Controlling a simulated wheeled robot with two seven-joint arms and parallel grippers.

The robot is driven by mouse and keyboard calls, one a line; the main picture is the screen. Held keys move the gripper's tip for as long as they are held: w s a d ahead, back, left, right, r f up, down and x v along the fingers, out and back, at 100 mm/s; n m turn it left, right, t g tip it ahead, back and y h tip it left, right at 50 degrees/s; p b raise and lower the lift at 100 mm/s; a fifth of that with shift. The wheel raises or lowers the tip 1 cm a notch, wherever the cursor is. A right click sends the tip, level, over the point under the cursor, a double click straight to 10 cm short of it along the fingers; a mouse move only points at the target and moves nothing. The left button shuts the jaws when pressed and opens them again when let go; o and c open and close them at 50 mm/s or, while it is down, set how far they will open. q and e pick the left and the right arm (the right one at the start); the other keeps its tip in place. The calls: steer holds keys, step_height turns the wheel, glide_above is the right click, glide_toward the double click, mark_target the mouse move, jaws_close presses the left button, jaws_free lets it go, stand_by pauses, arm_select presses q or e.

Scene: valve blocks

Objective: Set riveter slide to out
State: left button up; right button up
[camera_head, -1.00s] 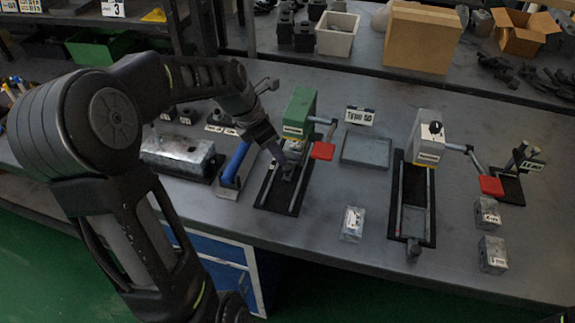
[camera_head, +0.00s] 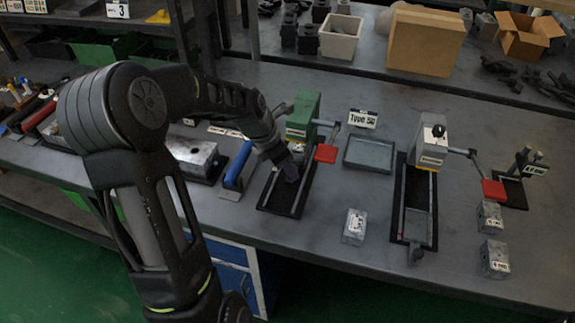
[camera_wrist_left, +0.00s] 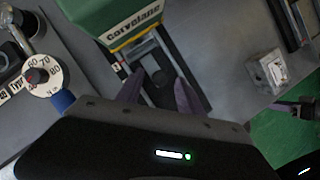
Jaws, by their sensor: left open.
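Two similar presses stand on the bench, a green one (camera_head: 304,112) and a grey-white one (camera_head: 430,140); I cannot tell by label which is the riveter. The green press, lettered "Corvplane", also shows in the wrist view (camera_wrist_left: 112,22). Its black base with rails (camera_head: 272,202) extends toward the front. My left gripper (camera_head: 291,172) is low over these rails, in front of the press.
A shallow tray (camera_head: 368,154) sits behind. A blue handle (camera_head: 238,165) is close left of my gripper.

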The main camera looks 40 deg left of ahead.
arm_select(q)
steer(key=shift+w+f, duration=0.1)
steer(key=shift+f, duration=0.15)
jaws_close()
stand_by(0.3)
stand_by(0.9)
